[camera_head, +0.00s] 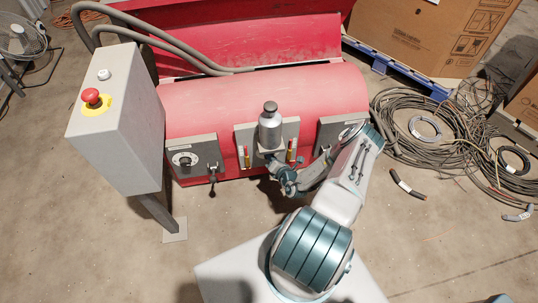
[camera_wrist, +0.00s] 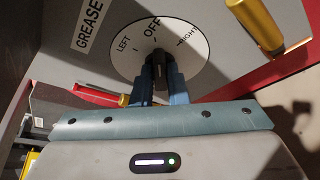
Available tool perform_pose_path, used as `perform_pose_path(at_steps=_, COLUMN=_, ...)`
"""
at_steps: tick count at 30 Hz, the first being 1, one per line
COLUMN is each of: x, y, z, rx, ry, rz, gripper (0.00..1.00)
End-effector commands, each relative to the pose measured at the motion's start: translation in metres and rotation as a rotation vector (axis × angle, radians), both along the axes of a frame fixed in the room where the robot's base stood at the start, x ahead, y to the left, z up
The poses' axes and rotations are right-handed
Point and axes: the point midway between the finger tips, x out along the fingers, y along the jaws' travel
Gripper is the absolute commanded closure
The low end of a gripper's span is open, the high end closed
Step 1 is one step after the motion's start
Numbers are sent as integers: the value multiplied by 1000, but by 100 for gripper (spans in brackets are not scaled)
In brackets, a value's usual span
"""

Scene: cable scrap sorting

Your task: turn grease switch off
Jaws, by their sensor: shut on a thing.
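The grease switch is a round white dial (camera_wrist: 190,42) marked LEFT, OFF and RIGHT on a grey panel, beside a GREASE label (camera_wrist: 90,24) in the wrist view. Its dark knob (camera_wrist: 160,68) stands between the fingers of my gripper (camera_wrist: 158,72), which is shut on it. The knob lies below the word OFF and looks roughly in line with it; the fingers cover part of it, so its exact angle is hard to tell. In the head view my gripper (camera_head: 273,162) reaches the middle grey panel (camera_head: 245,137), below a silver bottle; the dial is hidden there.
The silver bottle (camera_head: 270,128) stands out from the panel close above my gripper. Red and yellow handles (camera_head: 247,157) flank it. A grey box with a red emergency button (camera_head: 91,96) stands at left. Cable coils (camera_head: 425,127) lie on the floor at right.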

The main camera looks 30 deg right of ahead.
Motion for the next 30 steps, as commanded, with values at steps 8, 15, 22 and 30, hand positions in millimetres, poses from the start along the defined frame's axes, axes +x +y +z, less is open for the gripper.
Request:
perform_pose_path(at_steps=8, x=2, y=3, z=2, rx=-52, ry=11, rz=3, gripper=100)
perform_pose_path(at_steps=15, x=2, y=3, z=2, rx=-57, ry=11, rz=3, gripper=100)
perform_pose_path(at_steps=22, x=2, y=2, z=1, rx=-57, ry=12, rz=2, gripper=65)
perform_pose_path(at_steps=30, x=0, y=-2, z=1, rx=-57, ry=13, rz=-4, gripper=65)
